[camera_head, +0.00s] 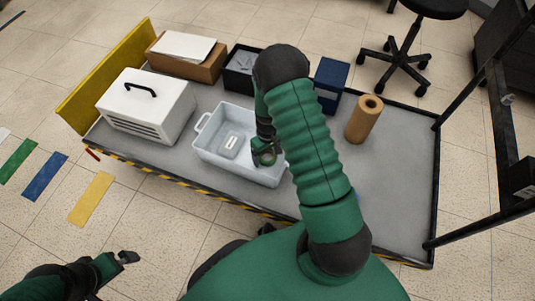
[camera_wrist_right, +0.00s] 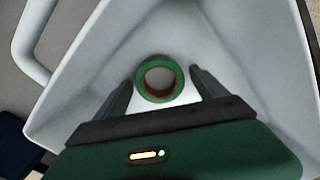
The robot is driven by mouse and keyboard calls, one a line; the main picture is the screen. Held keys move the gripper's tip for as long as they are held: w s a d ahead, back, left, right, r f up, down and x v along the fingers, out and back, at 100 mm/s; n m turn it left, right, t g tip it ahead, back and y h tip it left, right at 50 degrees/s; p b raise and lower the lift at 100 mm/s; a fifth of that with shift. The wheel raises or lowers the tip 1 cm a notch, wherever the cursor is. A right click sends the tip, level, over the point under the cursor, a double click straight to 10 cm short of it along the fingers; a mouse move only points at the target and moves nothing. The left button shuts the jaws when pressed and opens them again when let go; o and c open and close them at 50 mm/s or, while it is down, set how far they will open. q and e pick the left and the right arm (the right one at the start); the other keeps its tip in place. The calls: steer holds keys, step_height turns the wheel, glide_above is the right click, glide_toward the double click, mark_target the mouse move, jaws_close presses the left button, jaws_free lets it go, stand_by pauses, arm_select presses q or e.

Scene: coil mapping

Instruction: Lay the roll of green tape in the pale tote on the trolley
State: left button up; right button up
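The roll of green tape (camera_wrist_right: 160,79), a green ring with a brown core, is inside the pale tote (camera_wrist_right: 75,88), its open face towards the wrist camera. In the head view the tape (camera_head: 268,158) shows at the right side of the tote (camera_head: 211,154), partly hidden by my gripper. My right gripper (camera_wrist_right: 162,76) points down into the tote with its fingers apart, one each side of the tape; narrow gaps show between fingers and tape. I cannot tell whether the tape rests on the floor. My left gripper (camera_head: 128,257) is low at left, away from the trolley.
The trolley (camera_head: 393,190) also carries a white case (camera_head: 146,105), a cardboard box (camera_head: 187,58), a black bin (camera_head: 241,70), a blue box (camera_head: 331,84) and a brown roll (camera_head: 364,119). A pale labelled item (camera_head: 231,145) lies in the tote. The trolley's right end is clear.

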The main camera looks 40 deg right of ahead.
step_height(320, 180, up, 12)
steer(key=p, duration=0.8)
arm_select(q)
steer(key=w+v, duration=0.1)
steer(key=v, duration=0.6)
steer(key=shift+w+r, duration=0.25)
steer(key=shift+r, duration=0.1)
arm_select(e)
steer(key=s+a+r+t, duration=0.1)
steer(key=s+a+r, duration=0.3)
steer(key=a+r, duration=0.4)
steer(key=s+a+r+n+t, duration=0.1)
steer(key=s+a+r, duration=0.3)
steer(key=a+r, duration=0.3)
steer(key=shift+a+r+t, duration=0.3)
steer(key=shift+a+r, duration=0.1)
steer(key=shift+a, duration=0.3)
arm_select(q)
steer(key=shift+d, duration=0.1)
steer(key=shift+c, duration=0.3)
arm_select(e)
steer(key=shift+c, duration=0.3)
